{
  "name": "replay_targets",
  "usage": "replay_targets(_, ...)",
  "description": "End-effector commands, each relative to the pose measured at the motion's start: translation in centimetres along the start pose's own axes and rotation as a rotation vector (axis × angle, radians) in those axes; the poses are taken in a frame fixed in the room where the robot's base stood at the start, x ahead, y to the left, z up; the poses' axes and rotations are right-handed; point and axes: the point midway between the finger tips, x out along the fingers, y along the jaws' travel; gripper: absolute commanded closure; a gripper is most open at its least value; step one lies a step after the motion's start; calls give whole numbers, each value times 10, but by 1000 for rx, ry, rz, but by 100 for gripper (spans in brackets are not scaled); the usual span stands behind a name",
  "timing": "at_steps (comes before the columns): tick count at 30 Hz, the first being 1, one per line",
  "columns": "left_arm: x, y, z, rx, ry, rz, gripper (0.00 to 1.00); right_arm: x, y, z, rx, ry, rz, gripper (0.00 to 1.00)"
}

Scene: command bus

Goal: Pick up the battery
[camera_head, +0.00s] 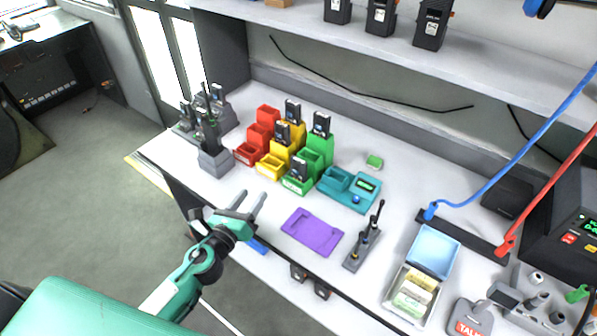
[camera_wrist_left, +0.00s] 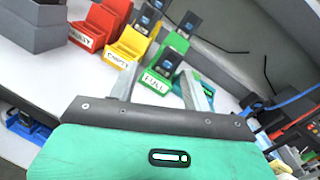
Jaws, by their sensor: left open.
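Dark batteries stand in stepped holders on the bench. A battery (camera_head: 299,169) is in the front of the green holder (camera_head: 312,162), and another battery (camera_head: 321,123) is at its back. The yellow holder (camera_head: 270,166) carries a battery (camera_head: 282,132) and one higher up (camera_head: 293,110). My left gripper (camera_head: 252,197) is open and empty, in front of the holders at the bench edge. In the left wrist view, its fingers (camera_wrist_left: 162,78) frame the green holder marked FULL, with its front battery (camera_wrist_left: 167,62) beyond them. My right gripper is out of view.
A red holder (camera_head: 247,153) and grey radio stand (camera_head: 214,162) are to the left. A teal device (camera_head: 350,189), purple mat (camera_head: 312,232), antenna stand (camera_head: 363,247) and open box (camera_head: 435,248) are to the right. A shelf (camera_head: 390,55) overhangs the back.

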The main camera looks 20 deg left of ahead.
Motion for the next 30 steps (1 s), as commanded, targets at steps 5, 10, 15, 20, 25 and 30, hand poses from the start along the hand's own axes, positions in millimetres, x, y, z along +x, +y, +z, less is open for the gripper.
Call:
replay_targets(5, 8, -9, -17, 304, 48, -145, 51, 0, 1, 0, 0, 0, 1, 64)
replay_targets(10, 16, -12, -21, 375, 58, -181, 51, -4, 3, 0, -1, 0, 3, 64)
replay_targets(15, 41, -18, -21, 372, 57, -180, 51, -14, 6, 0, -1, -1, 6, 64)
replay_targets(20, 67, -22, -24, 370, 56, -178, 51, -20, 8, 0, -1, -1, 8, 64)
replay_targets(25, 87, -24, -28, 368, 58, -178, 51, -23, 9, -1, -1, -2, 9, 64)
replay_targets(30, 95, -25, -29, 368, 58, -178, 51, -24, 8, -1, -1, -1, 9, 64)
